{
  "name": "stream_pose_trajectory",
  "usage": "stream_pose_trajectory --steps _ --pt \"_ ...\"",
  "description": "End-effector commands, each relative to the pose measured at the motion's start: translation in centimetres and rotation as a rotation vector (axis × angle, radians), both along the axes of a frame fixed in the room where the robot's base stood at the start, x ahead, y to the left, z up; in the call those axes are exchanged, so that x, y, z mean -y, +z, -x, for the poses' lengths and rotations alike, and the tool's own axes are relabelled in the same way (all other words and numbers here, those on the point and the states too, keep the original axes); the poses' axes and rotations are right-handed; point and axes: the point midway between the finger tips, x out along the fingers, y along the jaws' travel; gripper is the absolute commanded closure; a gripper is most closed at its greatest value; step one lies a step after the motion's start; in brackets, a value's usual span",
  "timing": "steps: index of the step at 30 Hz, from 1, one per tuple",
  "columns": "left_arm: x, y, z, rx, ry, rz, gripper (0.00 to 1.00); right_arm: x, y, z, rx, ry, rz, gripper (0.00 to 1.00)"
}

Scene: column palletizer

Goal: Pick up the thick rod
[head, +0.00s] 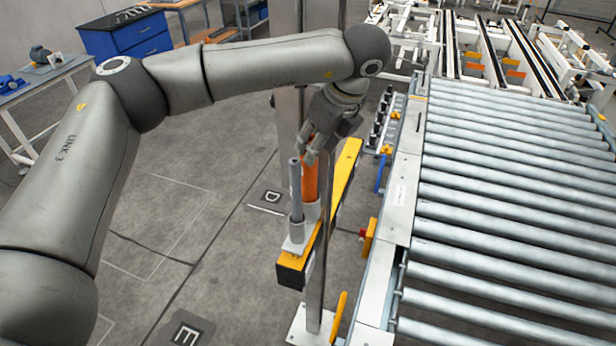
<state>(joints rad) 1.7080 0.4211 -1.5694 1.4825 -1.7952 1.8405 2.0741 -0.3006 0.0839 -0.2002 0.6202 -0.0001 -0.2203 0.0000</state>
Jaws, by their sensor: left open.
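An orange rod (309,183), the thicker of two, stands upright in a grey holder on a yellow and black bracket (291,262) at the column. A thinner grey rod (295,182) stands upright just left of it. My left gripper (307,152) is open, with its fingers pointing down at the top of the orange rod. The fingertips overlap the rod's top in the picture; I cannot tell whether they touch it. The rod's lower end is hidden in its holder. My right gripper is not in view.
A yellow bar (347,168) stands close on the right. A roller conveyor (510,200) fills the right side. A blue cabinet (128,36) and a table (45,75) stand at the back left. The floor left of the rods is clear.

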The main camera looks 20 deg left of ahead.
Motion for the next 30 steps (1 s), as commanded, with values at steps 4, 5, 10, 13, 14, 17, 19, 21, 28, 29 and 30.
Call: stream_pose_trajectory --steps 4,5,10,13,14,17,19,21,28,29,30 --pt "-0.4 -0.9 -0.2 -0.005 0.0 -0.002 0.59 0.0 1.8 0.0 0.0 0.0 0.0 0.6" --pt "-0.5 -1.1 -0.3 -0.003 0.0 -0.001 0.59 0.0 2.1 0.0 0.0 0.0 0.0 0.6" --pt "-1.1 -3.2 -0.7 -0.004 0.002 0.0 0.59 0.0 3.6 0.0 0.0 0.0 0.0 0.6" --pt "-1.4 -4.1 -0.9 -0.003 0.001 0.001 0.59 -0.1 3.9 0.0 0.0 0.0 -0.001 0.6" --pt "-1.4 -4.3 -0.9 -0.002 -0.001 0.001 0.59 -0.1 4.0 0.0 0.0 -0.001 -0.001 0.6" --pt "-1.5 -4.7 -1.0 -0.002 -0.001 0.0 0.59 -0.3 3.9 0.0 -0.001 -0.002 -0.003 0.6" --pt "-1.5 -4.7 -1.0 -0.001 -0.001 0.001 0.59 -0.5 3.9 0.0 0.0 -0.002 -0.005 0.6" --pt "-1.5 -4.7 -1.0 -0.001 -0.001 0.001 0.59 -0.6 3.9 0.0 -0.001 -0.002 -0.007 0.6" --pt "-1.5 -4.7 -1.0 -0.001 -0.001 0.001 0.85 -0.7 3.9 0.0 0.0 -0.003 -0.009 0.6" --pt "-1.5 -4.7 -1.0 -0.001 -0.001 0.001 0.89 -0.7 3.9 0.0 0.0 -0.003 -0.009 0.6" --pt "-1.5 -4.7 -1.0 -0.001 -0.001 0.001 0.94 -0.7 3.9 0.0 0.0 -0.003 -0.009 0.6"
